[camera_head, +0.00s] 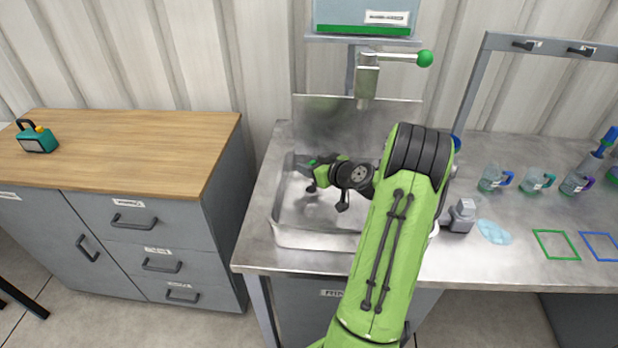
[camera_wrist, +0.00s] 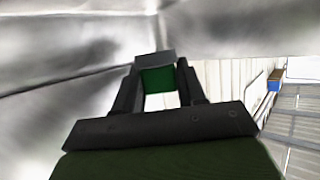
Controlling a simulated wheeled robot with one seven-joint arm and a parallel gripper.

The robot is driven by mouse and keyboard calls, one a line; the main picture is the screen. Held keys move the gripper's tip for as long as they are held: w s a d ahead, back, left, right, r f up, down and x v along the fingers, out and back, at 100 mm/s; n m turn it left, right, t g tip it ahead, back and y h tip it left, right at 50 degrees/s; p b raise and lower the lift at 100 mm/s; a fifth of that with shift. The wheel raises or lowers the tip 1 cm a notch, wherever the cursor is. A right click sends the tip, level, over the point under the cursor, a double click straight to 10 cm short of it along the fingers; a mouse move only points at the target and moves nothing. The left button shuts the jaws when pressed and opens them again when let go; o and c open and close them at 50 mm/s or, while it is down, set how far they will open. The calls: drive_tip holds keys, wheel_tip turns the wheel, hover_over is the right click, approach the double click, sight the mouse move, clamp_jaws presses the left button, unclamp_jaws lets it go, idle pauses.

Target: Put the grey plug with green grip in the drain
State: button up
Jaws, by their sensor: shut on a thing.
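My gripper (camera_head: 307,170) is over the left part of the metal sink (camera_head: 310,239), low near its left wall. In the wrist view the two fingers (camera_wrist: 158,88) are closed on the green grip of the plug (camera_wrist: 157,79), with a grey part of it showing at the fingertips. In the head view only a small piece of the plug (camera_head: 313,162) shows at the gripper's tip, and its tilt is hard to tell. The drain cannot be made out; my arm covers much of the basin.
A tap (camera_head: 367,80) with a green-ended lever stands behind the sink. A grey block-like object (camera_head: 462,215), a light-blue patch (camera_head: 494,232) and several mugs (camera_head: 538,180) are on the counter to the right. A wooden-topped cabinet (camera_head: 130,140) stands left, mostly clear.

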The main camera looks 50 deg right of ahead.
wheel_tip(320, 180, down, 4)
drive_tip(key=shift+r, duration=0.25)
